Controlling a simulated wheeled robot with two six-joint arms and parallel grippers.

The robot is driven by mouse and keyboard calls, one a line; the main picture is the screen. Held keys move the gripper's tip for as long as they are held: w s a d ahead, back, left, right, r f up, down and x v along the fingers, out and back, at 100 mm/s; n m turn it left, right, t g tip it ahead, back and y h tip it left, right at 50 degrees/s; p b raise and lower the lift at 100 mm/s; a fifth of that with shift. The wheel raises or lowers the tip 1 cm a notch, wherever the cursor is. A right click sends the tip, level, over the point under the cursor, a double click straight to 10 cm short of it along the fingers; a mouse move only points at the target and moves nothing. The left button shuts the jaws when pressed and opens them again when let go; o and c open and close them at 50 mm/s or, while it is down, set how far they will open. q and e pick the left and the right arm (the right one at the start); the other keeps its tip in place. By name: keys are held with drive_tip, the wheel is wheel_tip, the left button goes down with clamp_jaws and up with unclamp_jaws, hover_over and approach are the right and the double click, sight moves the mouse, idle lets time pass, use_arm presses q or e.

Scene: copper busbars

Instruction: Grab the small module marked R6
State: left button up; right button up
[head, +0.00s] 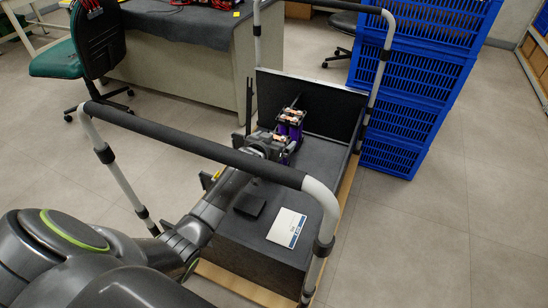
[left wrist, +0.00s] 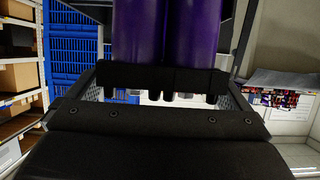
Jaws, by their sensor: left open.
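Purple modules with copper-coloured tops (head: 290,121) stand at the far end of the dark cart platform in the head view. Two upright purple bodies also fill the top of the left wrist view, (left wrist: 137,32) and (left wrist: 192,32). No R6 mark is legible. My left gripper (head: 282,146) is open, right in front of the modules and partly covering their lower part. I cannot tell whether it touches them. My right gripper is not in view.
The cart has a tubular handle (head: 190,142) across the front, and my left arm reaches past it. A white card (head: 286,227) and a small black block (head: 249,205) lie on the platform. Blue crates (head: 405,100) stand behind right; a desk (head: 185,62) stands behind left.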

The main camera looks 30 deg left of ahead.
use_arm(q)
drive_tip(key=shift+c, duration=0.4)
drive_tip(key=c, duration=1.9)
drive_tip(key=shift+w+r, duration=0.1)
drive_tip(key=shift+r, duration=0.15)
drive_tip(key=shift+c, duration=0.2)
